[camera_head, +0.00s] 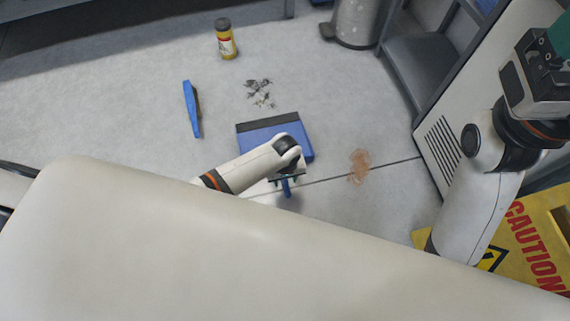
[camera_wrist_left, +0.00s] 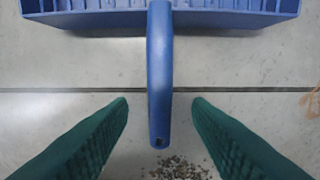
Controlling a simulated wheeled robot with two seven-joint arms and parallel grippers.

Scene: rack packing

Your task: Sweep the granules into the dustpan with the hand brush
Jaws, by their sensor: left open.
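The blue dustpan (camera_head: 300,146) lies on the floor with its dark lip away from me. Its handle (camera_wrist_left: 160,80) hangs between the two green fingers of my left gripper (camera_head: 287,179) in the left wrist view, with a gap on each side. That gripper is open and partly hides the dustpan in the head view. The blue hand brush (camera_head: 191,108) lies on the floor to the left. Grey granules (camera_head: 260,92) lie beyond the dustpan. Another speckled patch of granules (camera_wrist_left: 180,168) shows below the handle end in the left wrist view.
A yellow bottle (camera_head: 226,42) stands at the back. A reddish-brown patch (camera_head: 358,165) is on the floor right of the dustpan. A grey bin (camera_head: 356,22) and a shelf (camera_head: 420,60) stand at the back right. A yellow caution sign (camera_head: 530,225) is at the right.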

